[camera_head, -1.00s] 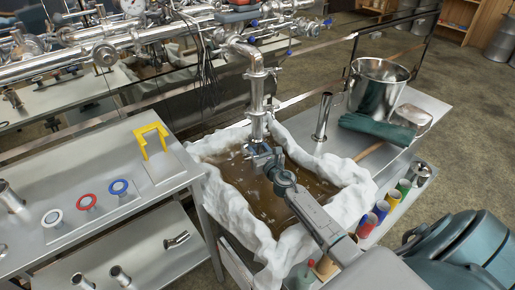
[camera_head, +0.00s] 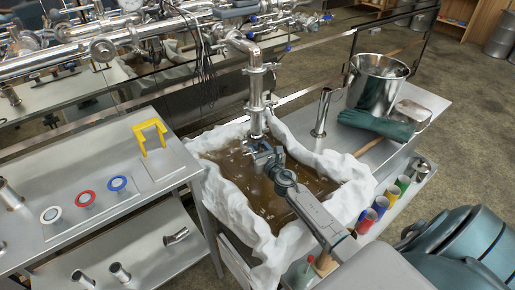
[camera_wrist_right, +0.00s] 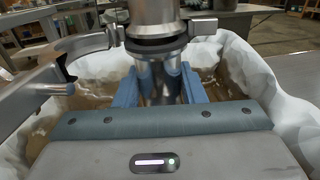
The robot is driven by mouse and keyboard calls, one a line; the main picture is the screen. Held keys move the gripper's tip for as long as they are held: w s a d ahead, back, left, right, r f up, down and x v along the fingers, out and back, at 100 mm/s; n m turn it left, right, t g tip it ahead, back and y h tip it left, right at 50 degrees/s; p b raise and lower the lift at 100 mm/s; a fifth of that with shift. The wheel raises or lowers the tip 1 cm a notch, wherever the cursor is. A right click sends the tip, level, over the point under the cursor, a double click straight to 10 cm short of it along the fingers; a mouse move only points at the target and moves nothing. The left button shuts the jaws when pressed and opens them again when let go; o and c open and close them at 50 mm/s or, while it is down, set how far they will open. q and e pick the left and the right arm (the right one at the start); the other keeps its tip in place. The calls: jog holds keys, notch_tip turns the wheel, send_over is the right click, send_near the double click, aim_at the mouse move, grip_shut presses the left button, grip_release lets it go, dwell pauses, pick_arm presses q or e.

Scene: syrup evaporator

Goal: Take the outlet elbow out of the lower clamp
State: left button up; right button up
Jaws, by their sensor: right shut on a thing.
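A vertical steel pipe (camera_head: 256,88) comes down over the lined basin. The lower clamp (camera_head: 256,107) is near its bottom end. In the right wrist view the clamp (camera_wrist_right: 85,45) hangs with its curved band swung out to the left, apparently open around the joint. A dark ring shows at the joint. The outlet elbow (camera_wrist_right: 158,88) is the steel piece just below it; its lower part is hidden by my gripper. My right gripper (camera_head: 260,152) is shut on the elbow, with a blue finger on each side (camera_wrist_right: 158,85). My left gripper is not in view.
The basin with a crumpled white liner (camera_head: 235,215) holds brown liquid below. A steel bucket (camera_head: 376,85), green gloves (camera_head: 375,124) and an upright steel tube (camera_head: 321,112) stand on the right bench. A yellow bracket (camera_head: 150,137) and coloured rings are on the left table.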

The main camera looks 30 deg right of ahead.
jog(key=shift+f, duration=0.1)
jog(key=s, duration=0.3)
jog(key=s+f, duration=0.1)
jog(key=s, duration=0.1)
jog(key=shift+a+b, duration=0.4)
dwell(0.4)
jog(key=s+a, duration=0.5)
jog(key=s, duration=0.3)
jog(key=shift+s+a+p, duration=0.15)
jog(key=shift+a+p, duration=0.1)
jog(key=shift+p, duration=0.05)
